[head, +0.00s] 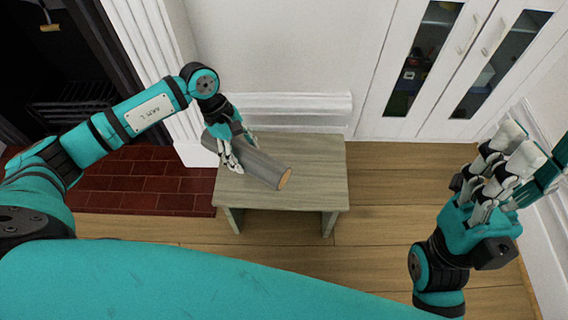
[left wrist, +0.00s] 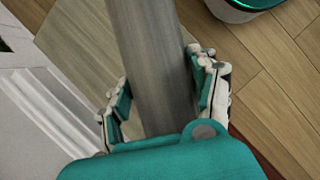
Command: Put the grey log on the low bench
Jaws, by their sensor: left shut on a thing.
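The grey log (head: 258,167) has a pale cut end and is over the top of the low bench (head: 315,160), a small grey-brown wooden bench against the wall. My left gripper (head: 231,153) is shut on the log near its left end. In the left wrist view the log (left wrist: 150,60) runs between the two fingers of my left gripper (left wrist: 165,95). I cannot tell whether the log touches the bench top. My right gripper (head: 495,175) is raised at the right, away from the bench, with its fingers apart and nothing between them.
A dark fireplace opening (head: 50,70) and a red brick hearth (head: 140,180) are left of the bench. White cabinet doors with glass panes (head: 425,60) stand behind to the right. Wooden floor (head: 385,180) is clear right of the bench.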

